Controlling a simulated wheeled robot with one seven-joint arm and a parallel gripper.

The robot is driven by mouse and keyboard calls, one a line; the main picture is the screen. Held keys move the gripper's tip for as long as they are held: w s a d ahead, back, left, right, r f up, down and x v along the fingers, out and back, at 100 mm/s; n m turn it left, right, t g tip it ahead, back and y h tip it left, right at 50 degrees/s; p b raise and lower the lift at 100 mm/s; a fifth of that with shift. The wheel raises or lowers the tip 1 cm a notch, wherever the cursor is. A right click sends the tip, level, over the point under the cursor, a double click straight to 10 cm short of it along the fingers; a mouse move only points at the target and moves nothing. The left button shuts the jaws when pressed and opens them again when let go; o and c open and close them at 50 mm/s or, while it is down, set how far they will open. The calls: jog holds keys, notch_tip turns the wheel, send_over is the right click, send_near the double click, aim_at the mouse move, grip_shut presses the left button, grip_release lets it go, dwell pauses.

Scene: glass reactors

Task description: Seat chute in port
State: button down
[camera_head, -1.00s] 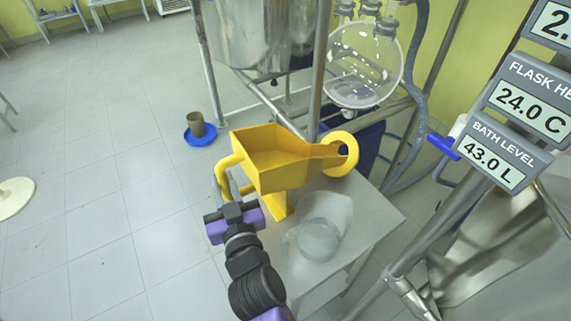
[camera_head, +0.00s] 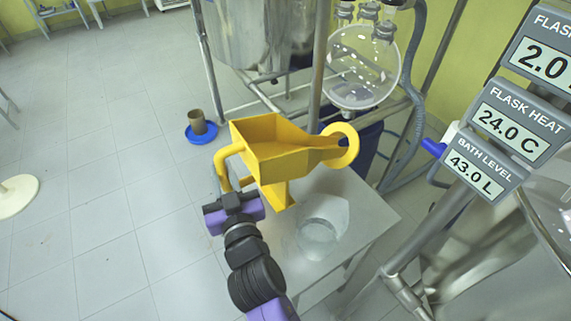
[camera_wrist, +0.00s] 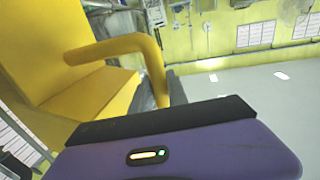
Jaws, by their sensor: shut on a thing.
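The yellow chute (camera_head: 272,143) is a hopper with a side handle, a narrowing spout and a ring at its right end. My gripper (camera_head: 228,190) is shut on the chute's handle at its left side and holds it up over the steel table. In the wrist view the chute (camera_wrist: 50,50) fills the upper left, with its bent handle coming down to my gripper (camera_wrist: 165,98). A round glass flask (camera_head: 360,65) with several necks at its top hangs at the back. The chute's ring is in front of and below this flask. I cannot tell which neck is the port.
A clear glass vessel (camera_head: 318,235) stands on the steel table (camera_head: 365,215). Display panels (camera_head: 505,120) on a post and a steel vessel (camera_head: 520,250) crowd the right. A steel tank (camera_head: 255,35) stands behind. A blue dish with a brown cup (camera_head: 198,125) sits on the floor at left.

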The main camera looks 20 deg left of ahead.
jog(key=shift+r, duration=0.1)
jog(key=shift+s+a+b, duration=0.15)
jog(key=shift+b, duration=0.25)
jog(key=s+a+r+b, duration=0.2)
jog(key=s+a+b, duration=0.6)
jog(key=s+b, duration=0.1)
jog(key=shift+s+a+b, duration=0.3)
jog(key=shift+s+a, duration=0.05)
jog(key=shift+s, duration=0.3)
jog(key=shift+r, duration=0.1)
dwell(1.0)
